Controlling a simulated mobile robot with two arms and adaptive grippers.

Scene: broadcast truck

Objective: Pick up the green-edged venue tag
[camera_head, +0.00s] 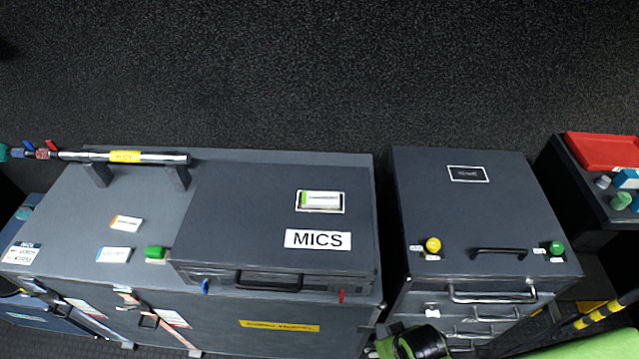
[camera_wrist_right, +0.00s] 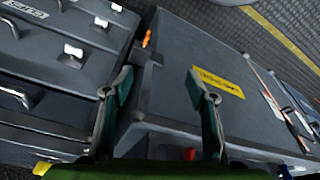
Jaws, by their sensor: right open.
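The green-edged venue tag (camera_head: 320,199) is a small white card with a green left end. It lies in the white-framed slot on the lid of the dark MICS case (camera_head: 220,230), above the white MICS label (camera_head: 318,239). My right gripper (camera_wrist_right: 158,85) is open and empty in the right wrist view, with its two green fingers spread in front of the large case and the drawer unit. The tag does not show in that view. In the head view my right arm is at the lower right edge, well apart from the tag. My left gripper is not in view.
The drawer unit (camera_head: 460,215) stands to the right, across a narrow gap.

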